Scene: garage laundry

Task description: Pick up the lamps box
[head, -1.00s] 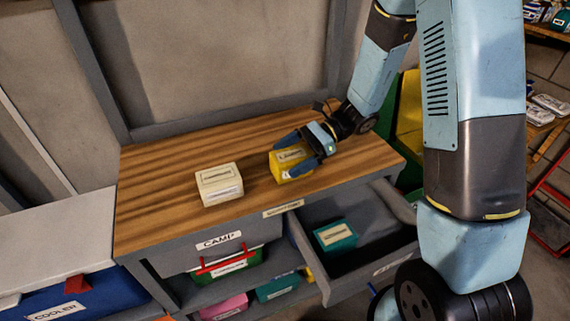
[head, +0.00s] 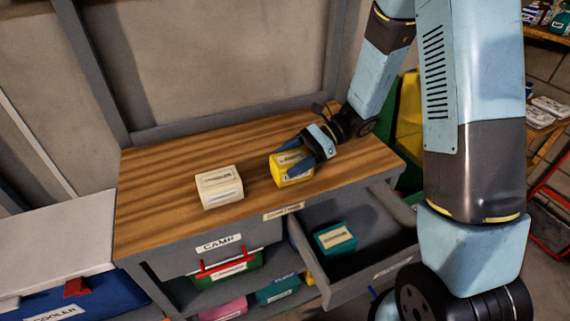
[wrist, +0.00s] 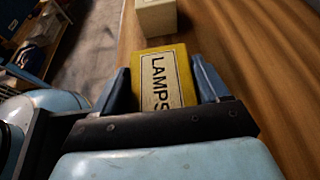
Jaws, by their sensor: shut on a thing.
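The lamps box (head: 293,171) is yellow with a pale label and sits on the right part of the wooden bench top (head: 150,215). In the wrist view the lamps box (wrist: 163,80) shows the word LAMPS and lies between the two blue fingers. My gripper (head: 304,160) is shut on the lamps box, one finger on each side; it also shows in the wrist view (wrist: 163,88). I cannot tell any gap between the box and the bench top.
A cream box (head: 220,187) stands on the bench to the left of the lamps box. An open drawer (head: 385,262) below the bench's front edge holds a teal box (head: 335,237). Shelves below hold a pink box (head: 224,308) and other boxes. The bench's left part is clear.

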